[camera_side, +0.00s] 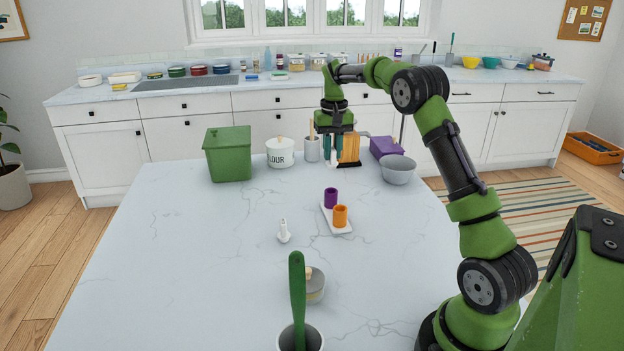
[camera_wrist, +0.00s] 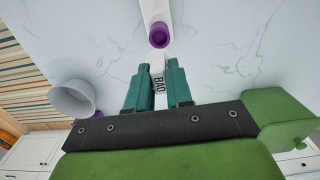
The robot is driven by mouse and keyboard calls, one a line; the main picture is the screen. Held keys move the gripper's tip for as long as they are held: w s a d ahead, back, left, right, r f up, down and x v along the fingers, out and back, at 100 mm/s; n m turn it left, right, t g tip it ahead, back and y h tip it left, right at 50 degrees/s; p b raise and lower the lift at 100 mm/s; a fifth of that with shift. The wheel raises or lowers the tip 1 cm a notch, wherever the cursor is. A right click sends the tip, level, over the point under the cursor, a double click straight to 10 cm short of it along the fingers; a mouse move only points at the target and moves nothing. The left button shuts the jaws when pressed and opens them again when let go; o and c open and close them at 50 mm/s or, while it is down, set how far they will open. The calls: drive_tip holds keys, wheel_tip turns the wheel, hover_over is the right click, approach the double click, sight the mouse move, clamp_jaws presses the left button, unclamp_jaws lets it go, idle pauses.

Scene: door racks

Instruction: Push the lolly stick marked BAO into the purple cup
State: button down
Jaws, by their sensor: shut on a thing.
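My gripper (camera_wrist: 157,88) is shut on a pale lolly stick (camera_wrist: 157,68) with BAO in dark letters; the stick stands out between the teal fingers. The purple cup (camera_wrist: 159,36) lies just beyond the stick's end in the wrist view; the stick looks outside it, with the gap hard to judge. In the side view my gripper (camera_side: 332,155) is at the far part of the table, behind the purple cup (camera_side: 331,195). I cannot make out the stick clearly there. The purple cup is on a white tray (camera_side: 325,218) with an orange cup (camera_side: 340,213).
A green bin (camera_side: 228,155), flour canister (camera_side: 280,155), grey crock (camera_side: 312,151), purple box (camera_side: 385,147) and grey bowl (camera_side: 398,170) stand near the far edge. A small white object (camera_side: 283,234) is left of the tray. A green-handled utensil (camera_side: 297,295) rises in front.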

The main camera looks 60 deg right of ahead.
sight(332, 169)
drive_tip(key=shift+f, duration=0.1)
drive_tip(key=shift+f, duration=2.9)
drive_tip(key=shift+f, duration=1.2)
drive_tip(key=c, duration=0.9)
unclamp_jaws()
drive_tip(key=shift+c, duration=0.2)
wheel_tip(332, 169, up, 17)
drive_tip(key=shift+f, duration=0.1)
